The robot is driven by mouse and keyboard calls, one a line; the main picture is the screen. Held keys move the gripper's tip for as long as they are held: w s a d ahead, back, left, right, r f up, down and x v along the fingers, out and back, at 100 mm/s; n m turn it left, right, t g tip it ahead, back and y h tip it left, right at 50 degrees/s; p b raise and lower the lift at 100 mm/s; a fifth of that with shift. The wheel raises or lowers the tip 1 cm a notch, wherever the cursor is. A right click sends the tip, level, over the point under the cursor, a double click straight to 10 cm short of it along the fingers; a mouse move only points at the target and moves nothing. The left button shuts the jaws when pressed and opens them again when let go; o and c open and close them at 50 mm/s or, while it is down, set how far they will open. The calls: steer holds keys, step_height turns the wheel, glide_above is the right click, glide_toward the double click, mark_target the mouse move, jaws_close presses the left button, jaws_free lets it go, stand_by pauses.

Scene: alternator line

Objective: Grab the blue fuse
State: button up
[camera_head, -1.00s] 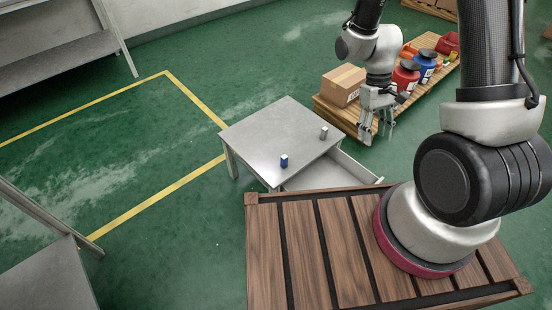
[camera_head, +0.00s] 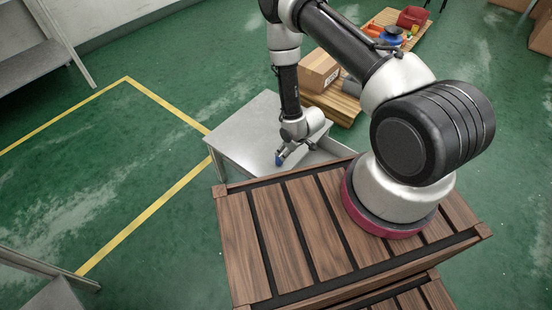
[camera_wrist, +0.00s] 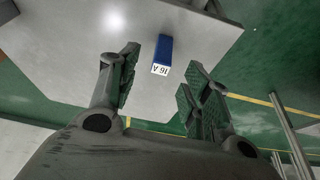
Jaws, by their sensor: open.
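The blue fuse (camera_wrist: 164,50) has a white end marked "16 A". In the wrist view it shows above the small grey metal table (camera_wrist: 70,60), in the gap between the two fingers and a little beyond their tips. My gripper (camera_wrist: 158,82) is open, with one finger on each side of the fuse's line and no contact that I can see. In the head view the fuse (camera_head: 278,160) shows as a small blue spot at my gripper (camera_head: 283,160), low over the grey table (camera_head: 237,143). My arm hides much of the tabletop, and the grey fuse is not visible there.
An open drawer (camera_head: 335,150) sticks out at the table's right side. Green floor lies free to the left, with yellow lines (camera_head: 150,222).

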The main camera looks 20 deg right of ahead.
mark_target(281, 155)
steer(key=x, duration=0.7)
steer(key=shift+w+a+f, duration=0.2)
steer(key=shift+w+a, duration=0.05)
steer(key=shift+a, duration=0.1)
jaws_close()
